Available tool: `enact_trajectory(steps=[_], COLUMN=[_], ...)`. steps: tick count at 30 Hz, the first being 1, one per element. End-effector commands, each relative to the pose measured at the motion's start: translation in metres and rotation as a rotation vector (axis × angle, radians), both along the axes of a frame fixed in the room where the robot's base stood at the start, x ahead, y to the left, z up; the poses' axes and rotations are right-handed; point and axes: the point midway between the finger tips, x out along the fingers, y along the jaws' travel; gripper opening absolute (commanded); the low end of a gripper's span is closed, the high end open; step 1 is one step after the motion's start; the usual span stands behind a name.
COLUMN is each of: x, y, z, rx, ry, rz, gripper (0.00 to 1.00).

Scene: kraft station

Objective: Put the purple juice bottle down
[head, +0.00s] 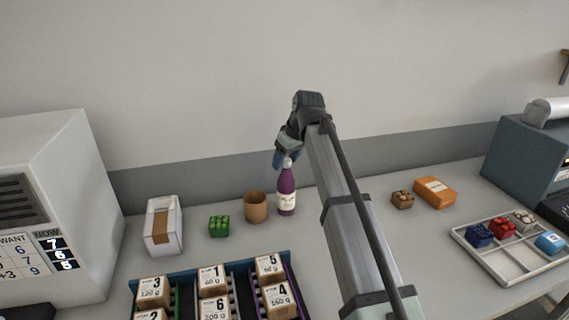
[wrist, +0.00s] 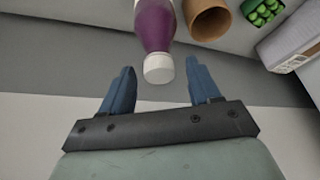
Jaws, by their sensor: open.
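The purple juice bottle (head: 287,193) has a white cap and a pale label. It stands upright on the table, just right of a brown cup (head: 256,207). My gripper (head: 283,158) is at the height of the bottle's cap in the head view. In the wrist view, my gripper (wrist: 158,85) is open, its two blue fingers spread wide. The bottle's white cap (wrist: 158,68) lies between the fingertips with a gap on each side, and the purple body (wrist: 154,25) extends past them. The bottle's base is out of the wrist view.
A green block (head: 219,226) and a white box (head: 163,226) stand left of the cup. A rack of numbered boxes (head: 213,281) is in front. Right of my arm are a small brown block (head: 402,199), an orange box (head: 434,192) and a divided tray (head: 489,262). The wall is close behind.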

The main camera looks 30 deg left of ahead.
Motion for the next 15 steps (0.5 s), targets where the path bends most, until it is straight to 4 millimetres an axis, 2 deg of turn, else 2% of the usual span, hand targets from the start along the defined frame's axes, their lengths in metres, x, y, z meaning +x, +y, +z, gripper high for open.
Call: enact_trajectory(steps=[9, 15], x=[-0.007, -0.010], y=[-0.021, -0.031], z=[0.056, 0.079], rx=[0.002, 0.001], ry=[-0.001, 0.000], rz=[0.000, 0.000], gripper=[0.62, 0.62])
